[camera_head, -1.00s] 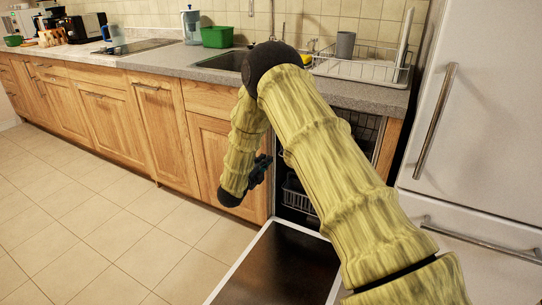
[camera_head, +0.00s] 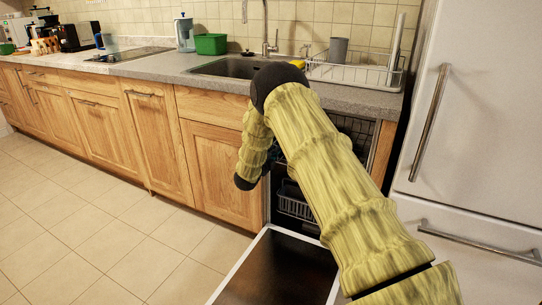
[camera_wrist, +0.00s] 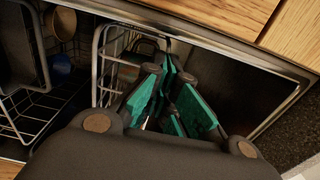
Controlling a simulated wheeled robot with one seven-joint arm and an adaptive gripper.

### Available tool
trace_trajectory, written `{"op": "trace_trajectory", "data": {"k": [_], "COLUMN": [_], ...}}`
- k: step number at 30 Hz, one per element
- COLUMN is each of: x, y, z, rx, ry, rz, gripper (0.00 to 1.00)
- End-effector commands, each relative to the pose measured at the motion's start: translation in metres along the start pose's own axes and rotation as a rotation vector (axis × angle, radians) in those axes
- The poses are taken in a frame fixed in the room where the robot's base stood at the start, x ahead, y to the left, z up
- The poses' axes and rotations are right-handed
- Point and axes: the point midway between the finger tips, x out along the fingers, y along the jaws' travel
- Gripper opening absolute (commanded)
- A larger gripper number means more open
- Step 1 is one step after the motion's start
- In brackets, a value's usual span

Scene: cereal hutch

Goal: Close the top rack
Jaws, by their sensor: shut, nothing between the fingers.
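The dishwasher stands open, its door (camera_head: 283,268) folded down flat. The top rack (camera_head: 355,127) shows inside it, just under the counter and partly hidden by my arm. The wrist view shows a grey wire rack (camera_wrist: 98,68) close up, apparently the top one, with dishes in it. My gripper (camera_wrist: 172,76) has teal fingers, shut and empty, beside the rack's wire end. I cannot tell whether they touch it. In the head view my gripper is mostly hidden at the dishwasher opening. The lower rack (camera_head: 293,203) sits inside below.
The counter (camera_head: 150,68) with sink (camera_head: 232,67) and dish drainer (camera_head: 355,73) runs above. Wooden cabinets (camera_head: 155,145) stand to the left, a white fridge (camera_head: 470,120) to the right. The tiled floor (camera_head: 110,240) left of the door is clear.

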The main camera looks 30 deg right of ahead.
Motion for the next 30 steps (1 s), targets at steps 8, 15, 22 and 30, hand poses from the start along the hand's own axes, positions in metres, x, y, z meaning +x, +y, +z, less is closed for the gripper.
{"op": "trace_trajectory", "data": {"k": [8,15,22,30], "x": [0.002,0.018,0.049,0.054], "y": [0.000,0.003,0.001,-0.004], "z": [0.000,0.000,0.000,0.000], "rx": [0.000,0.004,0.002,0.003], "ry": [0.000,0.002,0.001,0.001], "rz": [0.000,0.002,0.000,-0.004], "gripper": [0.00,0.00,0.00,0.00]}}
